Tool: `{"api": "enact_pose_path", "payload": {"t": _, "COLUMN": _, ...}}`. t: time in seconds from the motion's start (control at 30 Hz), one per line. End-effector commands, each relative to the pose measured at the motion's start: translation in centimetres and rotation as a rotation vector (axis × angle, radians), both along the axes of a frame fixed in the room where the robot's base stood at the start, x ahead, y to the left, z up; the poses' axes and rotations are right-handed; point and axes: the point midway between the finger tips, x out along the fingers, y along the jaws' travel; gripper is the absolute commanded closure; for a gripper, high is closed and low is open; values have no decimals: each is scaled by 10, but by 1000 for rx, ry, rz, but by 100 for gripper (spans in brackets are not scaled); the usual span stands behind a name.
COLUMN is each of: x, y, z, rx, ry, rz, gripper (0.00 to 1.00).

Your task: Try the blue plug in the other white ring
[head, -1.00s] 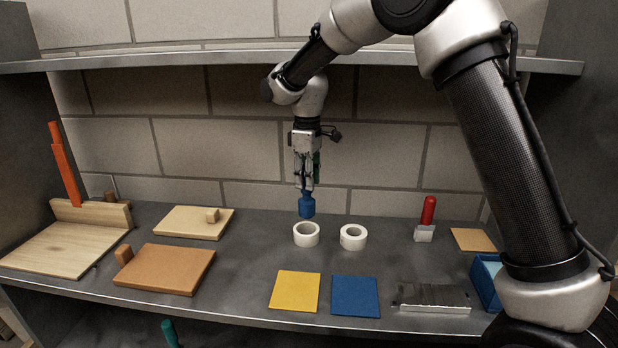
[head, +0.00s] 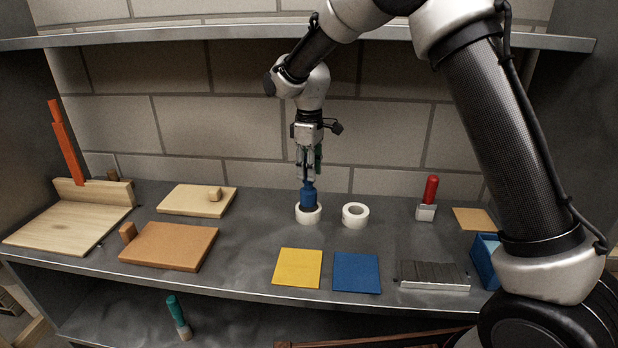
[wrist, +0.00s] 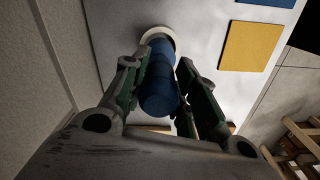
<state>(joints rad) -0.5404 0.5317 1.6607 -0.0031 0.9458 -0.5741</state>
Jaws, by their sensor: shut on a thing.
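The blue plug (head: 308,195) is upright in my gripper (head: 307,178), which is shut on its upper part. The plug's lower end is at the opening of the left white ring (head: 308,216); how far it sits inside cannot be told. The wrist view shows the plug (wrist: 160,88) between my gripper's fingers (wrist: 157,68), with the white ring (wrist: 153,33) around or just beyond its far end. The other white ring (head: 355,220) stands apart to the right, with nothing in it.
A yellow square (head: 297,268) and a blue square (head: 356,272) lie in front of the rings. A red-handled tool (head: 429,195) stands to the right, near a grey ribbed block (head: 433,275). Wooden boards (head: 170,245) lie to the left. An upper shelf (head: 180,36) runs overhead.

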Motion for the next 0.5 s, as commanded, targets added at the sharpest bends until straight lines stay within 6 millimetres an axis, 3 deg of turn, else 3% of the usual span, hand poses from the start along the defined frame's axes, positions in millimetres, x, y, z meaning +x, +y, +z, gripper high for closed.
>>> {"api": "enact_pose_path", "payload": {"t": 0.5, "x": 0, "y": 0, "z": -5, "rx": 0, "ry": 0, "rz": 0, "gripper": 100}}
